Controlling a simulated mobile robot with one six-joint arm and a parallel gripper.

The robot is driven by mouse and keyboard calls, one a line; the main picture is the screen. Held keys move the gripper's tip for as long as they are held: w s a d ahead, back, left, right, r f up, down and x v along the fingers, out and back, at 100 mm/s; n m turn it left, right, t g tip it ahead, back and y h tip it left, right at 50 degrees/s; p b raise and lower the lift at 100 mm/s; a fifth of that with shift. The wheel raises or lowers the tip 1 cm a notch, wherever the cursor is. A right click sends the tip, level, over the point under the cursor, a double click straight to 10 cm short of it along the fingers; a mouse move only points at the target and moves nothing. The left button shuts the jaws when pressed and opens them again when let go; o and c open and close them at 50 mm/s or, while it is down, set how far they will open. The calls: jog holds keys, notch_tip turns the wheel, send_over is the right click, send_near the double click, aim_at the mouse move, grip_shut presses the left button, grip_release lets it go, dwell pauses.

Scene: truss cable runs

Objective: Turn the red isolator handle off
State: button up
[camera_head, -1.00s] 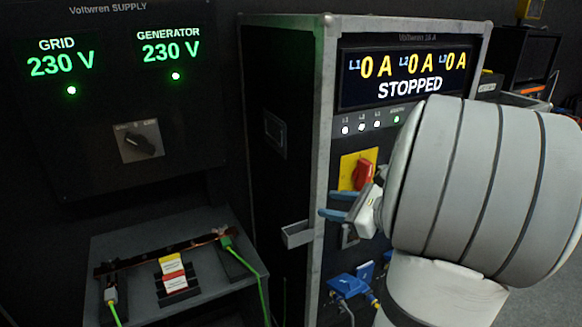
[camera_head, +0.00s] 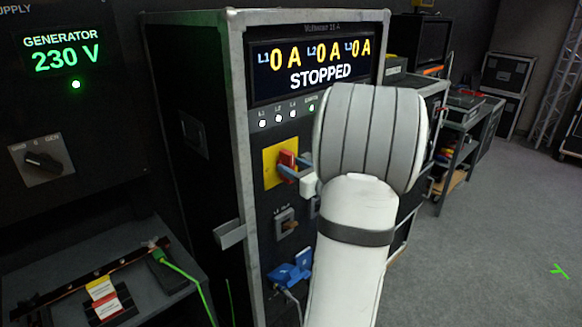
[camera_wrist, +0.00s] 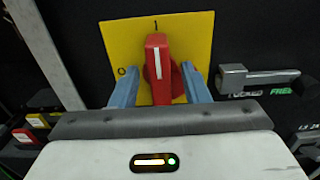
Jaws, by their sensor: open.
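The red isolator handle (camera_head: 286,158) stands on a yellow plate (camera_head: 270,172) on the front of the black cabinet. In the wrist view the handle (camera_wrist: 157,55) is upright, its white line towards the "I" mark at the top of the plate (camera_wrist: 118,42). An "O" mark is at the plate's left. My gripper (camera_head: 294,167) is at the handle. In the wrist view its blue fingers (camera_wrist: 160,76) are open, one on each side of the handle, with visible gaps. Whether the fingertips reach past the handle's front is unclear.
The cabinet display (camera_head: 315,72) reads "STOPPED" and 0 A on three lines. Blue connectors (camera_head: 292,270) are below. A cabinet-edge bracket (camera_head: 230,235) juts out at left.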

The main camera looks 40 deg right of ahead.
grip_shut()
jog(key=c, duration=0.9)
grip_release()
jog(key=shift+w+a, duration=0.1)
jog(key=shift+a, duration=0.35)
jog(key=shift+d+f, duration=0.1)
jog(key=shift+d, duration=0.3)
grip_shut()
jog(key=n+b, duration=0.6)
jog(key=b, duration=0.5)
jog(key=n+b, duration=0.5)
jog(key=b, duration=0.5)
jog(key=f+n+b, duration=0.1)
jog(key=n+b, duration=0.5)
jog(key=b, duration=0.5)
jog(key=shift+a+n+b, duration=0.3)
jog(key=shift+a+b, duration=0.05)
jog(key=shift+a, duration=0.05)
